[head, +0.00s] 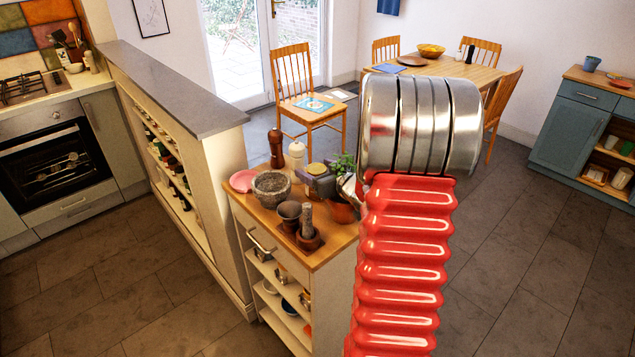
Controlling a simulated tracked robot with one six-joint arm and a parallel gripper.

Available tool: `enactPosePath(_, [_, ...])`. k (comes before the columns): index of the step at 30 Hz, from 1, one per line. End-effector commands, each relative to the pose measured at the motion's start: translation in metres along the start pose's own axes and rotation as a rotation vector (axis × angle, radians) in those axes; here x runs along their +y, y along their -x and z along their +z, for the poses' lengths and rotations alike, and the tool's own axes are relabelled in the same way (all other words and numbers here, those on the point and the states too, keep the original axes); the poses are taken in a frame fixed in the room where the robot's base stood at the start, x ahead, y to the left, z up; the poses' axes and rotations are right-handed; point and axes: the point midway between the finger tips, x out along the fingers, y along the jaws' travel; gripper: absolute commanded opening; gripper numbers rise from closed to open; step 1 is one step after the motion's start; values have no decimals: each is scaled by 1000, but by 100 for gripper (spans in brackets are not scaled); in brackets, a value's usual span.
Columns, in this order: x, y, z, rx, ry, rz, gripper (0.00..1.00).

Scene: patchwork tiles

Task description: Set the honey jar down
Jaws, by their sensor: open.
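My red ribbed arm with its steel wrist fills the middle right of the head view. My gripper (347,188) shows only as a small metal part left of the arm, over the right back of the wooden-topped cabinet (318,253). It is open; most of it is hidden behind my arm. A small round yellow top (316,169) shows at the back of the cabinet top, left of my gripper. It may be the honey jar's lid, but I cannot tell. No jar is clearly seen in my gripper.
The cabinet top is crowded: a stone mortar (271,188), dark pots (289,214), a pink plate (243,181), a pepper mill (276,148), a white mill (296,156) and a green plant (343,165). A grey-topped half wall (170,88) stands left. Open floor (520,250) lies right.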

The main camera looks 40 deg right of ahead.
Motion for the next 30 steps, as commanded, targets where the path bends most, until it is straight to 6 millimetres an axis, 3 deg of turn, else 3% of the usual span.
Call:
enactPosePath(11, [0, 0, 0, 0, 0, 0, 68])
enactPosePath(30, [0, 0, 0, 0, 0, -1, 23])
